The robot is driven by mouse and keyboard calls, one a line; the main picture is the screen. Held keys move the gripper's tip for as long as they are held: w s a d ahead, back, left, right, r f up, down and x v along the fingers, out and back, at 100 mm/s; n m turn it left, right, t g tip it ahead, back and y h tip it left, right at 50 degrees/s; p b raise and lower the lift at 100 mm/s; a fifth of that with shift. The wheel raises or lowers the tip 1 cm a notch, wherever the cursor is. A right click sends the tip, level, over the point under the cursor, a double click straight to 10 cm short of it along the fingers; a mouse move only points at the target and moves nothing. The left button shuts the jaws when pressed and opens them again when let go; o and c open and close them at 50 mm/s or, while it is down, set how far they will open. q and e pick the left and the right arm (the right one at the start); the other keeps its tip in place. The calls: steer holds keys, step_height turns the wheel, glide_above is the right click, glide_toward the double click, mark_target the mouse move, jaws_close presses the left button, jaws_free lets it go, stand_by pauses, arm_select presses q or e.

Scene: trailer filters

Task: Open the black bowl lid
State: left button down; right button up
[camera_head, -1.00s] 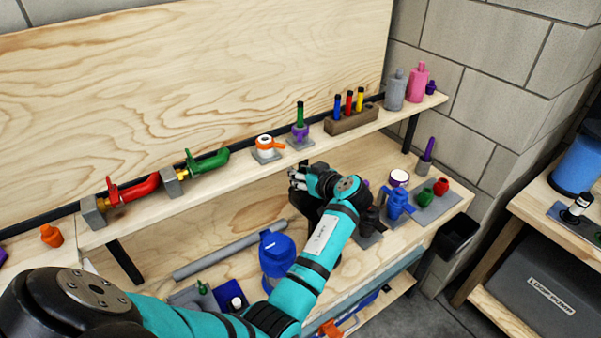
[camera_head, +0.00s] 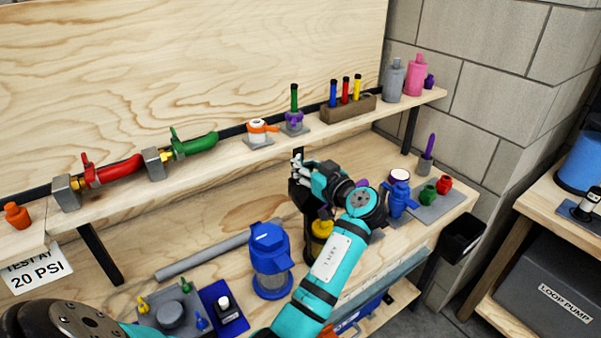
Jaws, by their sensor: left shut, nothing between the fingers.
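A dark, bowl-like body with a yellow upper part (camera_head: 322,229) stands on the lower bench, partly hidden by my left arm. I cannot tell for sure that it is the black bowl, and its lid is not clearly visible. My left gripper (camera_head: 298,168) is shut and empty, just under the upper shelf's front edge. It is above and slightly left of the yellow-topped body and appears apart from it. My right gripper is not in view.
A blue filter housing (camera_head: 270,262) stands left of my forearm. A blue fitting (camera_head: 398,196) stands to its right. The upper shelf (camera_head: 222,168) carries valves and bottles above the gripper. A black bin (camera_head: 461,237) hangs at the bench's right end.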

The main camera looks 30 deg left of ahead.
arm_select(q)
steer(key=shift+d+f, duration=0.1)
steer(key=c, duration=1.5)
jaws_free()
steer(key=shift+w+d, duration=0.1)
steer(key=shift+w, duration=0.05)
steer(key=o, duration=0.5)
steer(key=shift+o, duration=0.2)
